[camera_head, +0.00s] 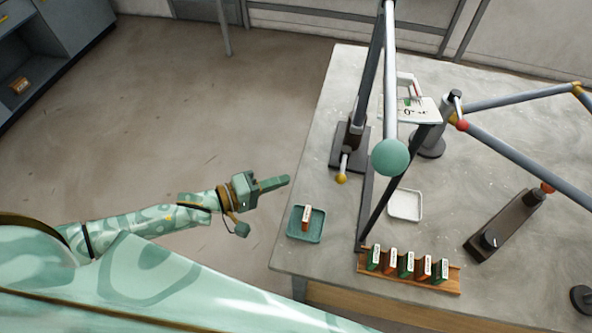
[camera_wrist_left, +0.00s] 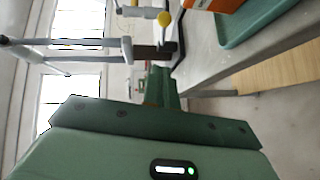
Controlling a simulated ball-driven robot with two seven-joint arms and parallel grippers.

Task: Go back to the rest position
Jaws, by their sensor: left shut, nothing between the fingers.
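My left gripper (camera_head: 274,183) is shut and empty in the head view. It is held off the left edge of the table (camera_head: 335,115), pointing right, above and to the left of a green tray. In the left wrist view the closed fingers (camera_wrist_left: 160,85) show in the middle, with nothing between them. My right gripper is not in either view.
The green tray (camera_head: 318,236) holds an orange-and-white block (camera_head: 306,218) near the table's left edge. A wooden rack (camera_head: 450,285) holds several green and orange blocks. A white tray (camera_head: 405,205) and a jig with grey rods (camera_head: 515,155) stand nearby. Floor is open at left.

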